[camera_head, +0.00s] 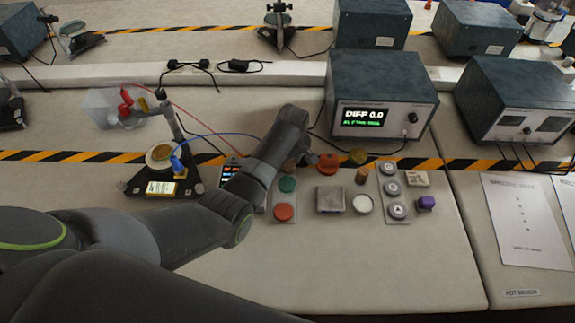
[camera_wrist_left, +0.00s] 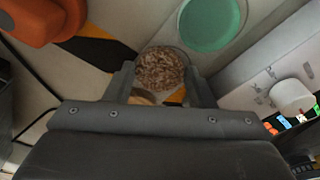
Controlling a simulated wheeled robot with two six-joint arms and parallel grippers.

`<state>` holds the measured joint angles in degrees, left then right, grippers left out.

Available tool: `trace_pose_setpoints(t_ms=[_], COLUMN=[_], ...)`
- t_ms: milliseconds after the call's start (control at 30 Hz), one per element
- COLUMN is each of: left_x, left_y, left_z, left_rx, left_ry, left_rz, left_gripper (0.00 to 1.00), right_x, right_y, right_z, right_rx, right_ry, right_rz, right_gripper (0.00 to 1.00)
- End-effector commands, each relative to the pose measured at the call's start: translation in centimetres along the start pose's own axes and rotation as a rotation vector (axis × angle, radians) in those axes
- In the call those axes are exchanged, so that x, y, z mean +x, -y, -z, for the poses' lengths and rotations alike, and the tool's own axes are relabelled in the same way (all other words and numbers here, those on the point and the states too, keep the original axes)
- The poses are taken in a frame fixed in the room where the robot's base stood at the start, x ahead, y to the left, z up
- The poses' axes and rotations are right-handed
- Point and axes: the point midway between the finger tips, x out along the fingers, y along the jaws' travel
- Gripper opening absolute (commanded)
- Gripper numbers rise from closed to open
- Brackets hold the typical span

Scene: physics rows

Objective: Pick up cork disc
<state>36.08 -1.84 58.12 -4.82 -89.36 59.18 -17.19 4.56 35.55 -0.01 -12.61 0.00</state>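The cork disc (camera_wrist_left: 160,68), round and speckled brown, lies over the hazard-striped tape in the left wrist view, in line with the gap between my left gripper's fingers. My left gripper (camera_wrist_left: 162,82) has its fingers apart, one on each side of the disc's near part. I cannot tell whether they touch it. In the head view, the left forearm bends down over the bench, and my left gripper (camera_head: 292,158) is mostly hidden behind it. My right gripper is not in view.
A green disc (camera_head: 288,184) and a red disc (camera_head: 284,212) sit just in front. An orange-red knob (camera_head: 327,163) is close on the right.

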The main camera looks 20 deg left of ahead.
Motion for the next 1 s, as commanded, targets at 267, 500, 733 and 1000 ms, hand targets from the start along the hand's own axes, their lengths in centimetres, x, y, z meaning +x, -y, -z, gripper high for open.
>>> trace_pose_setpoints(t_ms=[267, 500, 733, 1000], left_x=[0.0, -0.1, -2.1, -7.1], left_y=[0.0, 0.0, -0.1, -0.1], left_z=[0.0, 0.0, 0.3, 0.9], left_rx=[0.000, 0.000, 0.000, -0.001], left_ry=[0.000, 0.000, -0.002, -0.002], left_rz=[0.000, 0.000, -0.004, -0.004], left_gripper=[0.24, 0.23, 0.23, 0.23], right_x=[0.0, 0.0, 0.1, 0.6], right_y=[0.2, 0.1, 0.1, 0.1], right_z=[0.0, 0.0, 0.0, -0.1], right_rx=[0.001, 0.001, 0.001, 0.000], right_ry=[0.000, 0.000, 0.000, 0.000], right_rz=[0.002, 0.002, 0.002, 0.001], right_gripper=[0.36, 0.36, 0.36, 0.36])
